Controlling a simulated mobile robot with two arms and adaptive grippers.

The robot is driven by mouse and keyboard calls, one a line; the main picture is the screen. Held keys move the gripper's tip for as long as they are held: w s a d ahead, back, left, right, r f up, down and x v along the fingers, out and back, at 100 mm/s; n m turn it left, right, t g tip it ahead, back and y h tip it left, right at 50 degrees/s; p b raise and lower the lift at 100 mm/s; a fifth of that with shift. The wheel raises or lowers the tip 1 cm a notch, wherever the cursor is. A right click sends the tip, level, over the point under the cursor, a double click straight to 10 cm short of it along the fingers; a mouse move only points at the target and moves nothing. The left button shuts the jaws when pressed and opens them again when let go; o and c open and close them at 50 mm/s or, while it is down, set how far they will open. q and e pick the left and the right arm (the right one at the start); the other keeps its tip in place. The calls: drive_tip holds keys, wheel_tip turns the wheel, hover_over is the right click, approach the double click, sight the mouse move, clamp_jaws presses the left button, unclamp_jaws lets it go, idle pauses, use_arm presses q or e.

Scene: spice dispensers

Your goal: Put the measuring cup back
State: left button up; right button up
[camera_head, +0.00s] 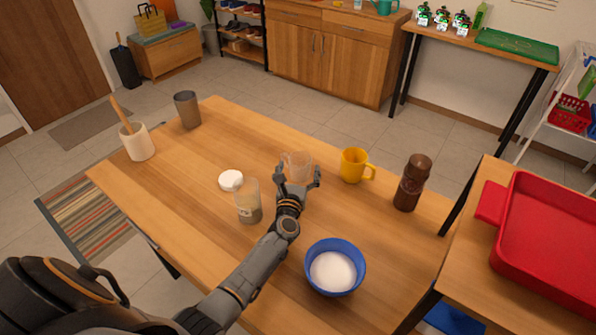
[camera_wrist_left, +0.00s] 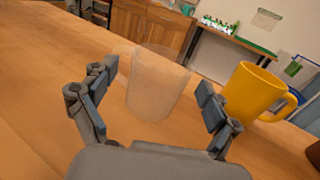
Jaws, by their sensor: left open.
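The clear measuring cup (camera_head: 300,165) stands upright on the wooden table (camera_head: 200,165), near its middle. In the left wrist view the cup (camera_wrist_left: 155,85) is see-through, with its handle on the left. My left gripper (camera_head: 297,178) is open just in front of the cup. In the left wrist view the fingers of my left gripper (camera_wrist_left: 155,95) are spread to the left and right of the cup, with gaps on both sides. My right gripper is not in view.
A yellow mug (camera_head: 352,165) stands close to the right of the cup, and a brown grinder (camera_head: 412,183) beyond it. A glass jar (camera_head: 248,201), white lid (camera_head: 231,180) and blue bowl of white powder (camera_head: 335,268) are nearer. A red tray (camera_head: 550,240) is at right.

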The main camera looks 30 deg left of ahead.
use_arm(q)
drive_tip(key=shift+r, duration=0.1)
drive_tip(key=shift+s+d, duration=0.1)
drive_tip(key=shift+s, duration=0.1)
drive_tip(key=v, duration=1.3)
drive_tip(key=shift+s+d+r+b, duration=0.15)
drive_tip(key=shift+r+b, duration=0.1)
drive_tip(key=shift+b, duration=0.1)
